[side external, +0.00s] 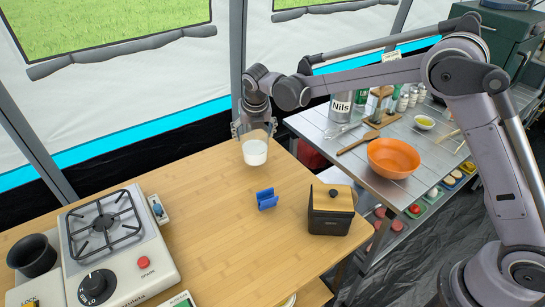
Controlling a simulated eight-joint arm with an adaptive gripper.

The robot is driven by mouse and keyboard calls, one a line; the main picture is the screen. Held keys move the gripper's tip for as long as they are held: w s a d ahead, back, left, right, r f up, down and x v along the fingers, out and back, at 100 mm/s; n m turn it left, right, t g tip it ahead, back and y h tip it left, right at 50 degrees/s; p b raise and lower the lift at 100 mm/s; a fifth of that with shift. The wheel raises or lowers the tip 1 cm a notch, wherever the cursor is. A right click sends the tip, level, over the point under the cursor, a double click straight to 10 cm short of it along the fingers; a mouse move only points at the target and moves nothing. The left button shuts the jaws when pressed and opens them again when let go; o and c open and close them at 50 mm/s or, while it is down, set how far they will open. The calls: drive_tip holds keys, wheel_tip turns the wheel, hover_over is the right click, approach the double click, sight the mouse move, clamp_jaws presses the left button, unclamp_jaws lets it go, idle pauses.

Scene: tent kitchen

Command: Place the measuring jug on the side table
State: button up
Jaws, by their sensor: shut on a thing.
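The measuring jug (255,152) looks clear, with white contents in its lower part. It is upright at the far right edge of the wooden table (190,225). My gripper (254,129) is shut on the jug from above, around its upper part. I cannot tell whether the jug's base touches the wood or hangs just above it. The grey metal side table (350,170) stands to the right, behind a gap. The jug's upper part is partly hidden by my gripper.
A blue holder (266,199) and black box (330,212) stand on the wooden table, with a stove (115,250) at left.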

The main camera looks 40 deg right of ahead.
drive_tip(key=shift+f, duration=1.6)
drive_tip(key=shift+f, duration=0.15)
drive_tip(key=o, duration=1.4)
